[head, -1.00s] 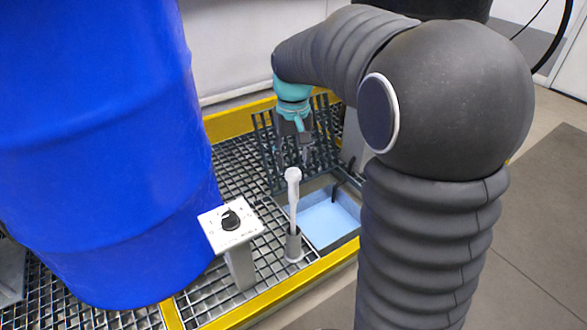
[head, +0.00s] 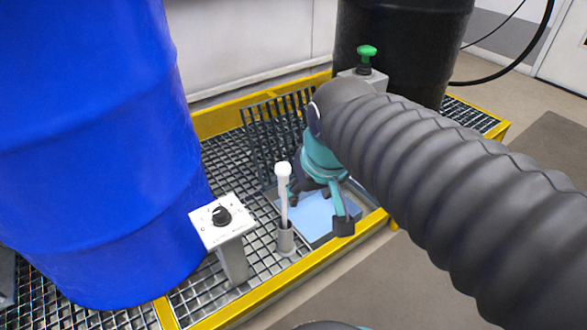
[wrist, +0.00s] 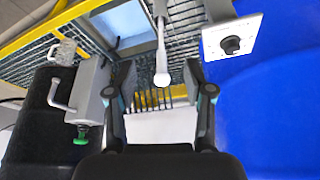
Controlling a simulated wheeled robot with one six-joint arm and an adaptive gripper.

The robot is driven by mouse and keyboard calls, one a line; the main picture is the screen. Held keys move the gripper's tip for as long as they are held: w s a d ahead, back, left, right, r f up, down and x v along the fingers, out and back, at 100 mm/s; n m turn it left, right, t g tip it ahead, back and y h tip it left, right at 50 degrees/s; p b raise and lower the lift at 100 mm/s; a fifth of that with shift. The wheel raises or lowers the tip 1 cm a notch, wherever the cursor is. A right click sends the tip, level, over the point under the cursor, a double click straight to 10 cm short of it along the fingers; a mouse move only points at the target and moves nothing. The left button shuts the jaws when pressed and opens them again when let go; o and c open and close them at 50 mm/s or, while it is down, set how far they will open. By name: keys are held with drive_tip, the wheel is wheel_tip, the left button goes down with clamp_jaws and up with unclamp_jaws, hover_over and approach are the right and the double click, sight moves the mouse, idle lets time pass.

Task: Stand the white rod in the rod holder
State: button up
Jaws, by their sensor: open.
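The white rod (head: 284,200) has a thicker rounded head and stands upright in the grey cup-like rod holder (head: 286,239) on the grating. In the wrist view the rod (wrist: 161,50) points toward the camera, its round head appearing between my fingers. My gripper (head: 319,210) is open and empty, to the right of the rod in the head view. In the wrist view its two fingers (wrist: 159,84) are spread wide. The rod appears apart from both fingers.
A blue drum (head: 95,150) stands at left, beside a white dial panel (head: 222,219) on a post. A blue-bottomed basin (head: 310,213) lies behind the rod, with a raised grate (head: 270,135). A black drum (head: 400,50) and green knob (head: 367,51) stand behind.

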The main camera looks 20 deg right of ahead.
drive_tip(key=shift+t, duration=0.6)
drive_tip(key=shift+s+f, duration=0.3)
drive_tip(key=shift+s, duration=0.45)
drive_tip(key=shift+s+f, duration=0.35)
drive_tip(key=shift+s, duration=0.35)
drive_tip(key=shift+s+f, duration=0.3)
drive_tip(key=shift+s, duration=0.45)
drive_tip(key=shift+r, duration=0.1)
drive_tip(key=shift+r+p, duration=0.8)
drive_tip(key=shift+p, duration=0.1)
